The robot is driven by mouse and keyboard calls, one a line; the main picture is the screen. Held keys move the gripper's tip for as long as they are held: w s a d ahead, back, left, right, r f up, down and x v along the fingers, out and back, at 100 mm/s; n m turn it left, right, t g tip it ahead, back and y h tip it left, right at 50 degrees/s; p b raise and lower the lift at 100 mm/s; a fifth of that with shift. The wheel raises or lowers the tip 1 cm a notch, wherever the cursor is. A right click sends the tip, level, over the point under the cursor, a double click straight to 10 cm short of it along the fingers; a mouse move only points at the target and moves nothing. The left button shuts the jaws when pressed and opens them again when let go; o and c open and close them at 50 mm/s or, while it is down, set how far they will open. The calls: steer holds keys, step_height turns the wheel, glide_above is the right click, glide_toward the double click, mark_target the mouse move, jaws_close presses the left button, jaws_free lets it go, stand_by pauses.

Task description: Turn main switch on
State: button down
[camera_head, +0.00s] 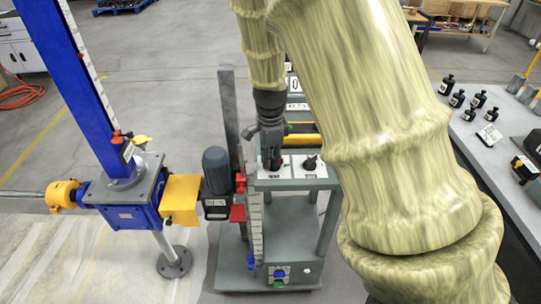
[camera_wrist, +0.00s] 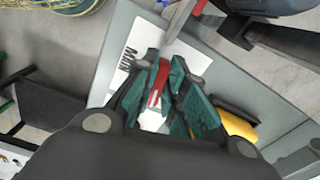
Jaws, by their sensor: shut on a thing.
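The main switch is a red handle (camera_wrist: 157,84) on a white plate (camera_wrist: 143,48) in the wrist view. My gripper (camera_wrist: 171,92) has its green-padded fingers closed around the red handle from above. In the head view my gripper (camera_head: 271,155) points down at the left part of the white-topped panel of the grey stand, and it hides most of the switch. A black knob (camera_head: 310,162) stands on the panel just right of my gripper. The switch's exact turn angle cannot be read.
A blue screw jack column (camera_head: 80,85) with a yellow coupling guard (camera_head: 180,199) and dark motor (camera_head: 216,170) stands left of the panel. A table with several black bottles (camera_head: 458,98) is at the right. A yellow part (camera_wrist: 238,126) lies close to my fingers.

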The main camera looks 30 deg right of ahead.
steer(key=n, duration=0.2)
steer(key=n+p, duration=0.1)
steer(key=n, duration=0.1)
steer(key=shift+s+r+n+p, duration=0.15)
steer(key=shift+n+p, duration=0.15)
steer(key=n+p, duration=0.1)
steer(key=n, duration=0.2)
steer(key=shift+s+n, duration=0.15)
steer(key=shift+n, duration=0.25)
steer(key=n+p, duration=0.1)
steer(key=n, duration=0.2)
steer(key=shift+s+d, duration=0.1)
steer(key=shift+s, duration=0.05)
steer(key=shift+s+d+n+p, duration=0.15)
steer(key=shift+n+p, duration=0.15)
steer(key=shift+n, duration=1.8)
steer(key=c, duration=1.5)
jaws_free()
steer(key=shift+r, duration=5.85)
